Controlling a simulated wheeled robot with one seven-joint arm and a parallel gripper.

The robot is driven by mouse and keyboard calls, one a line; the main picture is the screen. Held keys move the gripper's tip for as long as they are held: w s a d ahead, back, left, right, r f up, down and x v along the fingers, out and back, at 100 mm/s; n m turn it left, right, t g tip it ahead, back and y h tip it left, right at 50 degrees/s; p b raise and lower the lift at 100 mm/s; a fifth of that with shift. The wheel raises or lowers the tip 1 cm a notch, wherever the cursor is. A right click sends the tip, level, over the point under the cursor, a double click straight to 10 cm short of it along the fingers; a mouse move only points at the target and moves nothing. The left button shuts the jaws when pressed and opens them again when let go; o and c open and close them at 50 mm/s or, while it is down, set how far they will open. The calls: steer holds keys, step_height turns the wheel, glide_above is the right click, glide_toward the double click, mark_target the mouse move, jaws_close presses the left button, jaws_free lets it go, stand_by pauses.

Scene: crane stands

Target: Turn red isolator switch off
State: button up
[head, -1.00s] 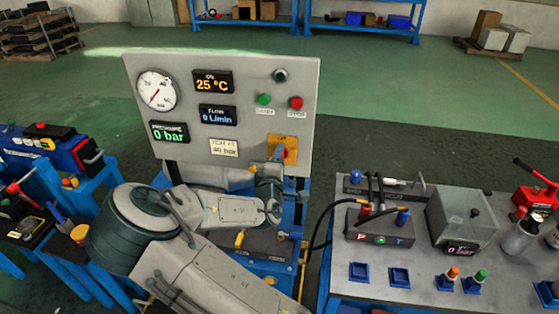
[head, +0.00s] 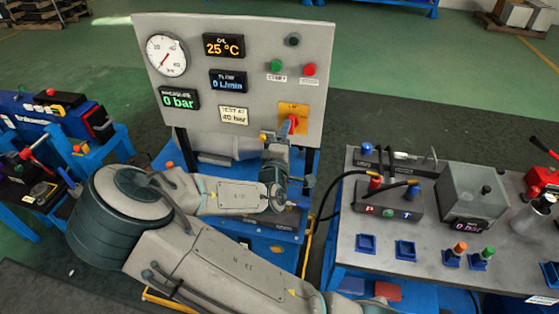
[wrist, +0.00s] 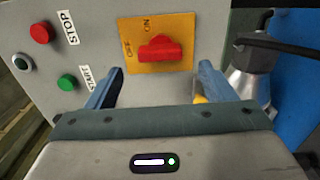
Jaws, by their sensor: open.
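The red isolator switch (wrist: 158,49) is a red rotary handle on a yellow plate (wrist: 146,62) with ON and OFF marks, fixed to a grey panel. In the wrist view the handle lies crosswise in the picture, between and beyond my fingertips. In the head view the red switch (head: 292,124) is at the panel's lower right, partly hidden by my wrist. My gripper (wrist: 157,82) is open, its two blue fingers apart on either side of the handle. I cannot tell any contact with it.
The panel (head: 270,90) also bears a green START button (wrist: 67,82), a red STOP button (wrist: 41,32), a gauge (head: 167,55) and displays. Another blue bench is at left.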

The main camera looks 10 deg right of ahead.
steer(key=v, duration=0.8)
steer(key=shift+s, duration=0.15)
steer(key=s+d+f+m+g+y, duration=0.2)
steer(key=s+f+m+g+y, duration=0.15)
steer(key=f+m+g, duration=0.55)
steer(key=s+d+r+m+g+y, duration=0.1)
steer(key=s+r+m+g, duration=0.1)
steer(key=s+r, duration=0.6)
steer(key=s+d+r+m+g+y, duration=0.1)
steer(key=s+d+r+m+y, duration=0.1)
steer(key=s+r, duration=0.7)
steer(key=shift+d+r+m+g, duration=0.3)
steer(key=shift+r+g, duration=0.1)
steer(key=shift+r, duration=0.35)
